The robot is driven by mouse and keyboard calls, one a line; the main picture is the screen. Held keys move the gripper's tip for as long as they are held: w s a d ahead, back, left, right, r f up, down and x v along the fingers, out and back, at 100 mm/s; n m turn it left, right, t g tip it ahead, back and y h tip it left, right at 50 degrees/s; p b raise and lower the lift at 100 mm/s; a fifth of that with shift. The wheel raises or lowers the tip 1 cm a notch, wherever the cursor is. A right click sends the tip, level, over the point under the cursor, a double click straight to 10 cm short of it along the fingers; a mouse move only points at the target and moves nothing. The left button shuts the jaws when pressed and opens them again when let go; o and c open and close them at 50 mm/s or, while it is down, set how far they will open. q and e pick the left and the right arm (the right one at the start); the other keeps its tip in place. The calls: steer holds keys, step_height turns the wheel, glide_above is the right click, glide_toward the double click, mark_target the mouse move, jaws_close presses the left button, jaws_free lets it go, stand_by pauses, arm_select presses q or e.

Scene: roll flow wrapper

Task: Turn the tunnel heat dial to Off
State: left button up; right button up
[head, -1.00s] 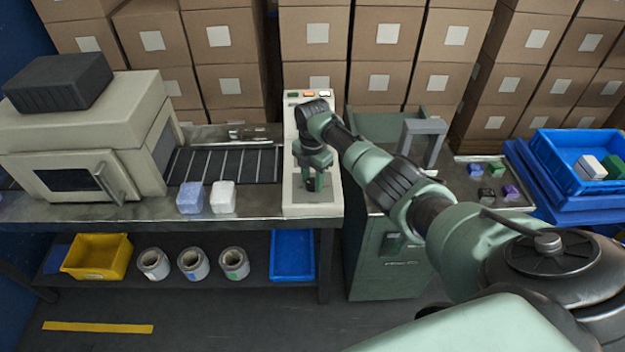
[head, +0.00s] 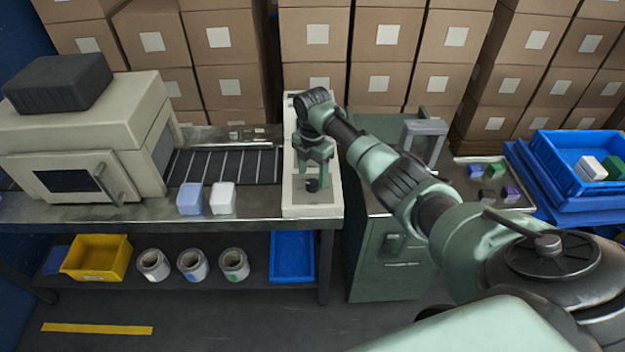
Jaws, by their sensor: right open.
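A black round dial (head: 312,185) sits on the pale control panel (head: 311,207) at the right end of the bench, in the middle of the head view. My right gripper (head: 314,177) points down over the panel with its fingers open around or just above the dial. I cannot tell whether the fingers touch it. The dial's markings and pointer are too small to read. The cream tunnel machine (head: 90,130) stands at the left. My left gripper is not in view.
A roller conveyor (head: 225,165) runs from the tunnel to the panel. A blue-white block (head: 190,199) and a white block (head: 223,198) stand at its front. A green cabinet (head: 392,265) and a grey bracket (head: 425,128) are to the right. Boxes (head: 385,40) fill the back.

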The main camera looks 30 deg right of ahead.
mark_target(313, 182)
steer(key=shift+r+b, duration=0.3)
steer(key=shift+r, duration=2.05)
